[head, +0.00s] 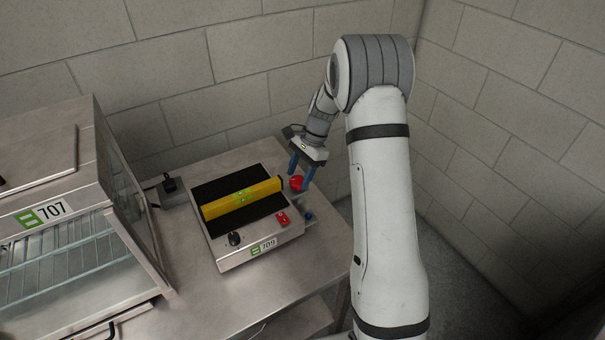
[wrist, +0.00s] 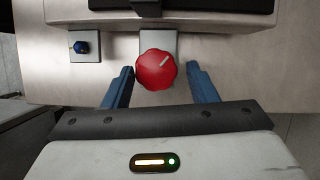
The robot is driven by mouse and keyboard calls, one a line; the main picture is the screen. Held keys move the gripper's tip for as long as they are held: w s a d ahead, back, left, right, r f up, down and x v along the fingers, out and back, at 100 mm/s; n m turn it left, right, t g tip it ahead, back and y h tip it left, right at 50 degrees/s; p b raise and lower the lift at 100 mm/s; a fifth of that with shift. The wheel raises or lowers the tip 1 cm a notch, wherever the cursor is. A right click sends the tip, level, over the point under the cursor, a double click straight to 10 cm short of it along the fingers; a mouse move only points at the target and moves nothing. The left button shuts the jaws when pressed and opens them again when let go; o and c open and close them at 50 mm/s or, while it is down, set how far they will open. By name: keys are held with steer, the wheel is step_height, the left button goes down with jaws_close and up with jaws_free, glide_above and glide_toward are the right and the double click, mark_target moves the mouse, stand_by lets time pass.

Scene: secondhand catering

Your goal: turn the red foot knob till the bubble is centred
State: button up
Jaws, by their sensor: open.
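The red foot knob (wrist: 157,70) sits on a pale plate at the side of the machine, with a light pointer mark on top; it also shows in the head view (head: 297,183). My gripper (wrist: 162,82) is open, with one blue finger on each side of the knob and a visible gap to each. The yellow spirit level (head: 242,198) lies across the dark top of the machine marked 709 (head: 232,257). Its green vial (head: 242,196) is too small for me to tell where the bubble is.
A blue knob (wrist: 82,47) stands on its own plate to the left of the red one. The machine has a red switch (head: 283,218) and a black dial (head: 234,238). A glass-sided cabinet marked 707 (head: 45,213) stands at the left. Block walls close in behind and right.

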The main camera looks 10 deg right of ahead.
steer(key=v, duration=0.7)
steer(key=shift+b, duration=0.3)
steer(key=shift+r, duration=0.15)
steer(key=s+a+r+n+t+h, duration=0.15)
steer(key=s+r+n, duration=0.4)
steer(key=s, duration=0.55)
steer(key=s+r+n+t+h, duration=0.2)
steer(key=s+r+n, duration=0.3)
steer(key=s, duration=0.5)
steer(key=s+n+t, duration=0.1)
steer(key=s+n, duration=0.1)
steer(key=s, duration=0.7)
steer(key=shift+s+d+n+h, duration=0.15)
steer(key=shift+s+n+h, duration=0.2)
steer(key=shift+r, duration=0.2)
